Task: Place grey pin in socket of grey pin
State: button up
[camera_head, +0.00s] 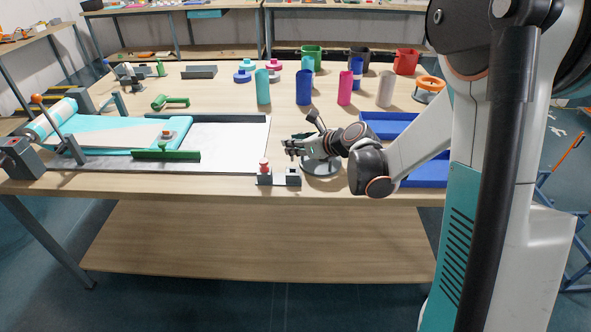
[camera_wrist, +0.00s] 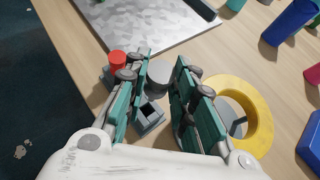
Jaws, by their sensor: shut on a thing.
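In the wrist view the grey pin (camera_wrist: 159,75) shows its round top between the two teal fingers of my gripper (camera_wrist: 160,82), which is shut on it. The grey socket block (camera_wrist: 149,117), with a dark square hole, is just below the pin in that picture, partly behind the left finger. How high the pin is above it, I cannot tell. In the head view my gripper (camera_head: 293,148) is above the small grey base (camera_head: 279,180) at the table's front edge; the pin cannot be made out there. A red pin (camera_head: 264,165) stands in the base's left side.
A yellow ring (camera_wrist: 258,112) lies close to the right finger in the wrist view. A blue tray (camera_head: 424,172) is to the right. A white board (camera_head: 232,140) with a green roller bar (camera_head: 165,155) lies to the left. Bottles (camera_head: 303,88) stand behind.

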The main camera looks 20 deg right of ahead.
aim_at(296, 173)
jog(key=shift+f+b, duration=1.15)
jog(key=shift+f, duration=2.35)
jog(key=shift+f, duration=0.2)
jog(key=o, duration=1)
jog(key=shift+o, duration=0.2)
jog(key=shift+r, duration=0.1)
jog(key=shift+r, duration=0.15)
jog(key=shift+s+d+r, duration=0.2)
jog(key=shift+s, duration=0.1)
jog(key=p+v, duration=0.3)
jog(key=v, duration=0.8)
jog(key=shift+s, duration=0.2)
